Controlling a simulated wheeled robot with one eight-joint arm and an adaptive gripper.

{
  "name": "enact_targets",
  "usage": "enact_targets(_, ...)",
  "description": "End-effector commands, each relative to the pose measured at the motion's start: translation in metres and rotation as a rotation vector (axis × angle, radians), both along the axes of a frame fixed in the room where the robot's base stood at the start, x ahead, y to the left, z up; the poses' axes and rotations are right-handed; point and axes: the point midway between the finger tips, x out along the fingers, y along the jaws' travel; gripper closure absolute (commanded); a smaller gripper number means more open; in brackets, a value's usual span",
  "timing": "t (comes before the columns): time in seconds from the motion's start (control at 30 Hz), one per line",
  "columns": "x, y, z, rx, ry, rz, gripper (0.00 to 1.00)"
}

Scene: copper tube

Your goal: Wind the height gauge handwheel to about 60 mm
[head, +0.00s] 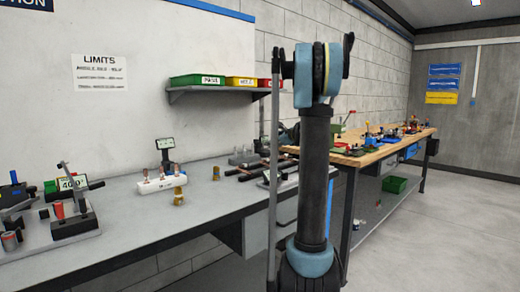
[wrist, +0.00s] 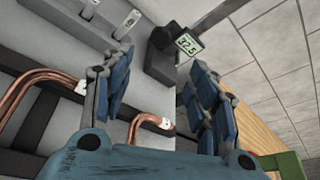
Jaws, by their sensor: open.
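The height gauge shows in the wrist view as a dark block and post with a small display (wrist: 187,43) that reads about 32.5. It stands beyond my fingertips, roughly between them in the picture. A dark rounded part sits beside the display; I cannot tell whether it is the handwheel. My gripper (wrist: 160,62) is open, with blue pads on both fingers and nothing between them. Whether it touches the gauge is unclear, but a gap seems to show. In the head view my arm stands in front of the bench and I cannot make out the gripper or this gauge.
Copper tubes (wrist: 40,80) lie on dark strips left of my gripper in the wrist view. A wooden bench (head: 385,147) stands beyond.

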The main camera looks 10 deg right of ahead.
Motion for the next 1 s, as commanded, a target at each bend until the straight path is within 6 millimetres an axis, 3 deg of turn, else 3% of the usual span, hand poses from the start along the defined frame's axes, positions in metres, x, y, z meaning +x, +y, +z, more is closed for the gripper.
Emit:
enact_targets(0.13, -0.002, 0.003, -0.003, -0.11, -0.05, 0.009, 0.46)
enact_targets(0.37, 0.007, 0.007, -0.007, -0.141, -0.064, 0.012, 0.46)
enact_targets(1.0, 0.091, 0.04, -0.035, -0.138, -0.063, 0.013, 0.46)
